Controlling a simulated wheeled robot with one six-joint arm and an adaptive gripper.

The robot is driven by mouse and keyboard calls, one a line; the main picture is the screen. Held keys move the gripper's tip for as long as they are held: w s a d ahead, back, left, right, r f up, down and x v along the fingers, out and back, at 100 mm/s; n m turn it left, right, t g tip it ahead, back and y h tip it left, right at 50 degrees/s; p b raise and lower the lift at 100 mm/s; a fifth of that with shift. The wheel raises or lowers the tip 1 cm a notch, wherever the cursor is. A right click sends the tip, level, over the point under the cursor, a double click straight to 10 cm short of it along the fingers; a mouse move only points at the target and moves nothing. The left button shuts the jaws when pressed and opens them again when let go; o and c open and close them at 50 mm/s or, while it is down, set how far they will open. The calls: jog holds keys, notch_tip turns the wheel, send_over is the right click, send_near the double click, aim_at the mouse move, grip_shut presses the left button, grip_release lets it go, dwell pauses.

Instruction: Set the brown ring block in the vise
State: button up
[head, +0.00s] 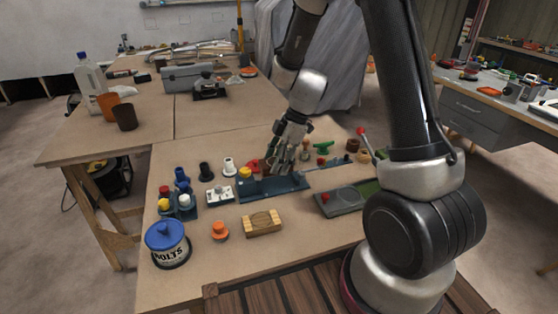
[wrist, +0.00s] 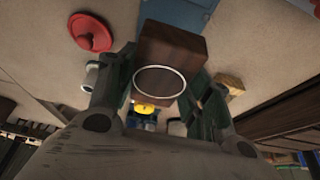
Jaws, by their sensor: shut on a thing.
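The brown ring block (wrist: 172,50) is between my gripper's fingers in the wrist view, with a pale ring on the face toward the camera. My gripper (head: 280,168) is shut on it, with one finger on each side. In the head view my gripper is over the back edge of a long blue-grey fixture (head: 290,186), which looks like the vise. A blue surface (wrist: 190,8) shows at the top of the wrist view.
A red cap (head: 253,165) lies left of my gripper. A grey-green fixture (head: 345,200) is to the right. A pale wooden block (head: 262,223), an orange knob (head: 220,230) and a bolts tin (head: 167,245) are in front.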

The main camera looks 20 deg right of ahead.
aim_at(277, 184)
jog(key=shift+f, duration=2.45)
jog(key=shift+f, duration=0.55)
jog(key=o, duration=0.8)
jog(key=shift+v, duration=5.5)
